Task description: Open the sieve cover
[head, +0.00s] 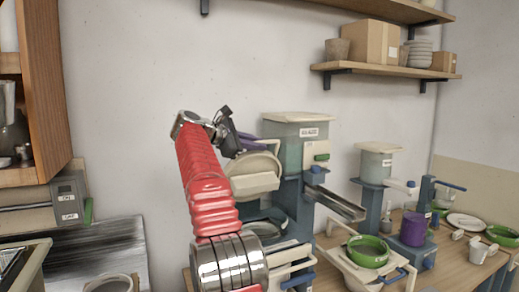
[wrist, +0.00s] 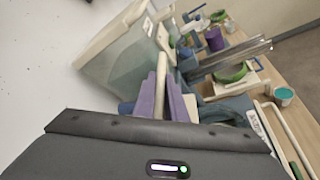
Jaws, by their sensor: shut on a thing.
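My gripper (head: 258,143) has purple fingers and is shut on a cream bar, which shows between the fingertips in the wrist view (wrist: 161,66). The bar appears to belong to the cream cover (head: 254,180), which looks tilted up in front of the left blue stand, partly behind my red arm. The sieve under it is mostly hidden by my arm. In the wrist view my fingers (wrist: 160,90) point up toward the bar, beside a clear tank.
A lidded clear tank (head: 296,143) stands on a blue stand just right of my gripper. A metal chute (head: 335,203) slopes down right. A green bowl (head: 368,250), purple cup (head: 413,229) and smaller tank (head: 375,166) are farther right. Wall shelves (head: 385,71) hang above.

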